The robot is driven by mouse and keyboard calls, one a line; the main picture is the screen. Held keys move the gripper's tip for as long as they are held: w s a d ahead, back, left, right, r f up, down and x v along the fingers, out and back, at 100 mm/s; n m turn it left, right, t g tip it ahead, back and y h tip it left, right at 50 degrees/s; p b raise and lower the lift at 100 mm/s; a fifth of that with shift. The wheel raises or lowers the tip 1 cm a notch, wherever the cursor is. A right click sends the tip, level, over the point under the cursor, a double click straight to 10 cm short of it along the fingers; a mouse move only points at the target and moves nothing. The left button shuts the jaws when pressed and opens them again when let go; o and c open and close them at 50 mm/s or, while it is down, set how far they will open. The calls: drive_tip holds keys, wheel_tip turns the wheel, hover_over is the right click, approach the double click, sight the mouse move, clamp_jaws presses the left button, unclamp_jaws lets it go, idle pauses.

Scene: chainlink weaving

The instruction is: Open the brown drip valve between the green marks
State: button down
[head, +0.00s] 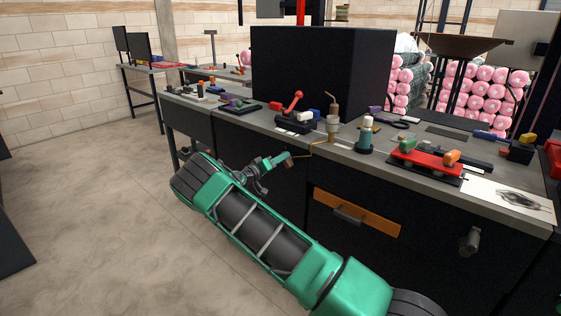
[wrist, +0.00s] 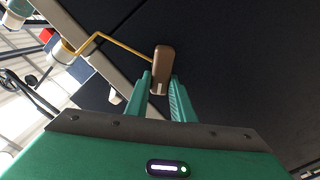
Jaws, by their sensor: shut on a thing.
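The brown drip valve handle (wrist: 161,62) is a small brown block in the wrist view, with a light patch at its lower end. A thin yellow pipe (wrist: 125,45) runs up to it from a pale cup at the bench edge. My gripper (wrist: 161,84) has its two teal fingers on either side of the handle's lower part, shut on it. In the head view my gripper (head: 284,159) is in front of the bench, just below its top edge, and the brown handle (head: 290,157) shows small at its tips. I cannot make out the green marks in either view.
The workbench (head: 380,172) has a dark front and an orange drawer panel (head: 356,212). A pale oiler cup (head: 332,128), a teal bottle (head: 365,137) and a red fixture (head: 428,162) stand on it.

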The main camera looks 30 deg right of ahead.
drive_tip(key=shift+w+a+f+n, duration=0.1)
drive_tip(key=shift+w+a+n, duration=0.1)
drive_tip(key=shift+n, duration=0.6)
drive_tip(key=shift+w+a+f+n, duration=0.1)
drive_tip(key=shift+w+n, duration=0.1)
drive_tip(key=shift+n, duration=0.6)
drive_tip(key=c, duration=1.5)
unclamp_jaws()
drive_tip(key=shift+f, duration=0.1)
drive_tip(key=shift+s+d, duration=0.1)
drive_tip(key=v, duration=1.1)
